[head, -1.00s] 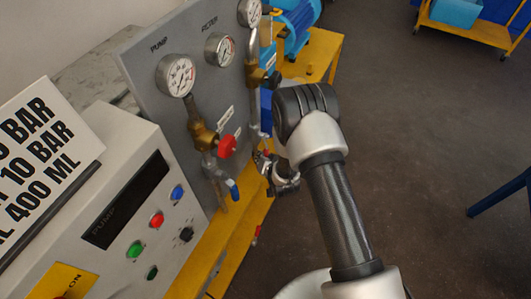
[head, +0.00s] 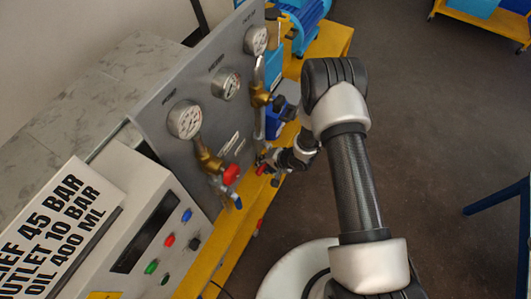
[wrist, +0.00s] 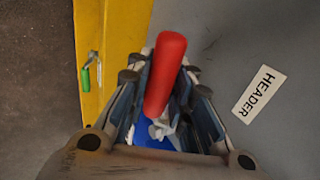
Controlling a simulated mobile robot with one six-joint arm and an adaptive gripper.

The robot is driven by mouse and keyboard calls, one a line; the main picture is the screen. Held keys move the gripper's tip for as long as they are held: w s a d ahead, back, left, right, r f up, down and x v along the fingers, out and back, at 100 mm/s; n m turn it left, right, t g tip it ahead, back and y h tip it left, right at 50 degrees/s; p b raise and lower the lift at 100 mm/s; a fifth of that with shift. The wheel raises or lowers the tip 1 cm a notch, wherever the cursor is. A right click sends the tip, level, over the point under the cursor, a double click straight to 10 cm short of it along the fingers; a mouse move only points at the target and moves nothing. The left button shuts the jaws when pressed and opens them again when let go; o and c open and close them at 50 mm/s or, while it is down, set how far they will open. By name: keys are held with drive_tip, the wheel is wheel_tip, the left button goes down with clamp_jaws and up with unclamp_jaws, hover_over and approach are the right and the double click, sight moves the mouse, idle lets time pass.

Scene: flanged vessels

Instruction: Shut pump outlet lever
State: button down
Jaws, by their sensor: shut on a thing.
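A lever with a red handle (wrist: 165,75) sits low on the grey panel, beside the HEADER label (wrist: 261,95). My gripper (wrist: 160,80) is shut on this red handle, with fingers on both sides of it and the handle's end towards the wrist camera. In the head view my gripper (head: 283,161) is at the panel's lower right, with the red handle (head: 261,170) at its tip. A blue-handled lever (head: 238,202) hangs below the red knob (head: 231,174) under the left gauge (head: 185,119). The frames do not show which lever is the pump outlet.
A control box (head: 150,235) with coloured buttons stands at left, with a printed sign (head: 60,230). A yellow frame (head: 228,258) runs below the panel. A green handle (wrist: 86,78) is on yellow metal in the wrist view. The floor at right is mostly open.

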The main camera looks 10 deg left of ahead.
drive_tip(key=shift+r, duration=0.1)
idle(0.4)
drive_tip(key=c, duration=1.4)
unclamp_jaws()
drive_tip(key=v, duration=1.2)
drive_tip(key=shift+d, duration=0.1)
drive_tip(key=shift+w, duration=0.1)
